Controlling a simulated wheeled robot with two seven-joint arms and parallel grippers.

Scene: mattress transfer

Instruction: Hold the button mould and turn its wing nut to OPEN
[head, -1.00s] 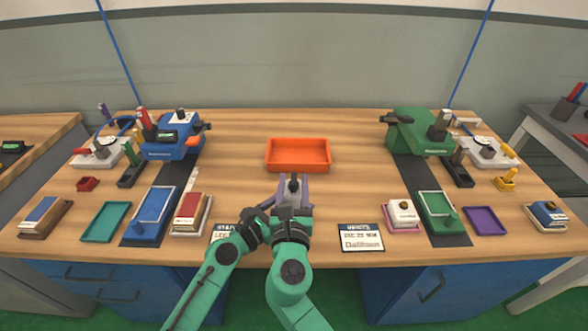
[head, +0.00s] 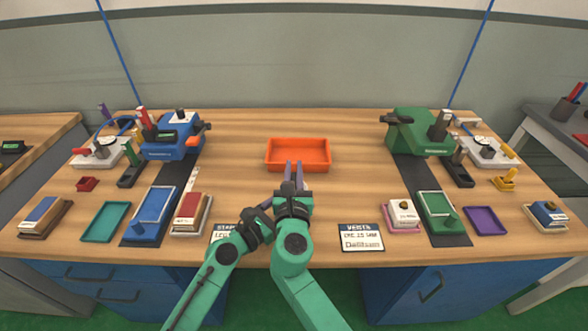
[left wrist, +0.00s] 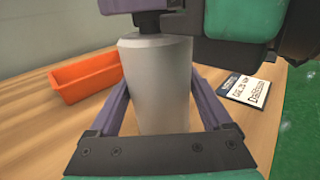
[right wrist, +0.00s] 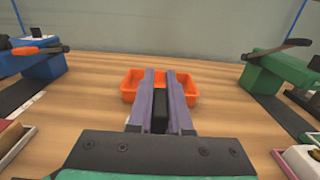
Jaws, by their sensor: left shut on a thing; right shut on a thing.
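The button mould (left wrist: 155,80) is a grey cylinder, upright in the left wrist view. My left gripper (left wrist: 158,105) is shut on it, one purple finger along each side. My right gripper (head: 294,166) reaches over the mould from the near side, its purple fingers pointing towards the orange tray. In the right wrist view its fingers (right wrist: 160,85) are shut on a black part, seemingly the wing nut (right wrist: 159,112). In the head view my right gripper hides the mould and most of my left gripper. No OPEN mark can be read.
An orange tray (head: 298,166) stands just beyond the grippers. A blue machine (head: 173,150) is at the left, a green one (head: 420,145) at the right. Label cards lie at the front edge, one (head: 361,243) right of my arms. The wood around the tray is clear.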

